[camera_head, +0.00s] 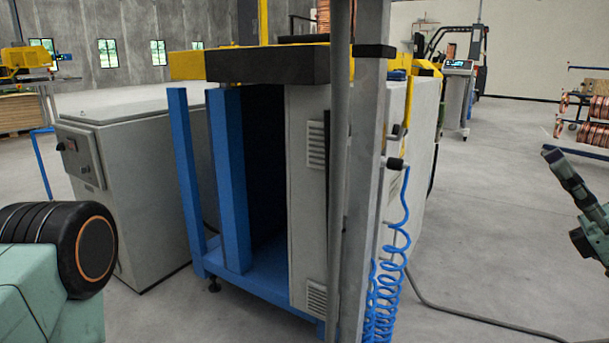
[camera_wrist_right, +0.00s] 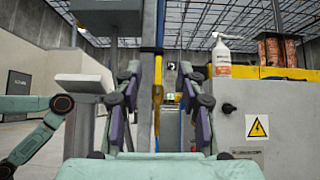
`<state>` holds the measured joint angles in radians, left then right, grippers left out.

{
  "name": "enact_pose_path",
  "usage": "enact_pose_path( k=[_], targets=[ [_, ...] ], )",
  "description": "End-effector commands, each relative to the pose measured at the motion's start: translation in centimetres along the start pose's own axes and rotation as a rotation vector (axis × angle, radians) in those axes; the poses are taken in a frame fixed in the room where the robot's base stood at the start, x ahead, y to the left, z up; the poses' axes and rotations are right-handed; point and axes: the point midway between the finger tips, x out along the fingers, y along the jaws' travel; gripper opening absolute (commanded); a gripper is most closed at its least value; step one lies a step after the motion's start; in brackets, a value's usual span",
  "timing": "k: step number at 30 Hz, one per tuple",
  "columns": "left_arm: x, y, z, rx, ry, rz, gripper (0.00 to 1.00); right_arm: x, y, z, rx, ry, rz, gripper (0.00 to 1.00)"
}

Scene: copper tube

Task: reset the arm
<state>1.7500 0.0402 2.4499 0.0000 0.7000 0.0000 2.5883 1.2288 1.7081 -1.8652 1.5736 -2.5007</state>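My right gripper (camera_head: 568,182) shows at the right edge of the head view, raised over bare floor and clear of everything there. In the right wrist view its two fingers (camera_wrist_right: 157,88) stand wide apart, with nothing held between them. A grey post with yellow and blue parts shows in the gap, behind the fingers. My left gripper is not seen in the head view. A green part and a dark wheel-like part of my body fill its lower left corner.
A grey post (camera_head: 366,180) with a coiled blue hose (camera_head: 385,300) stands in front of a blue-framed machine (camera_head: 229,180). A grey cabinet (camera_head: 135,190) is on the left. Copper coils (camera_head: 597,135) sit on a rack at right. A white pump bottle (camera_wrist_right: 222,58) stands on a machine.

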Motion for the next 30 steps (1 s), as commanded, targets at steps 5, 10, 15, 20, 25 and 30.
enact_pose_path(
  k=[5, 10, 15, 20, 25, 30],
  targets=[
    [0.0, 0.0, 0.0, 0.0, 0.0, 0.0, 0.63, 0.2, -0.4, -0.5, 0.157, 0.013, -0.019, 0.4],
    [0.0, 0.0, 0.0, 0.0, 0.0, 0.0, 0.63, 0.2, -1.8, -0.7, 0.339, 0.0, -0.092, 0.4],
    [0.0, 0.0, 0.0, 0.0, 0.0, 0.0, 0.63, 0.1, -3.8, -1.0, 0.611, -0.063, -0.212, 0.4],
    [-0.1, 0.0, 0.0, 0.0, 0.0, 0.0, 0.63, 0.4, -6.1, -2.5, 1.0, -0.169, -0.37, 0.4],
    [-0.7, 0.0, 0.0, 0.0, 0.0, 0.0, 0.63, 0.3, -7.7, -6.8, 1.464, -0.309, -0.588, 0.4],
    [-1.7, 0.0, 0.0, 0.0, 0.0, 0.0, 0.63, -1.5, -7.3, -13.5, 1.909, -0.514, -0.884, 0.4]
  ],
)
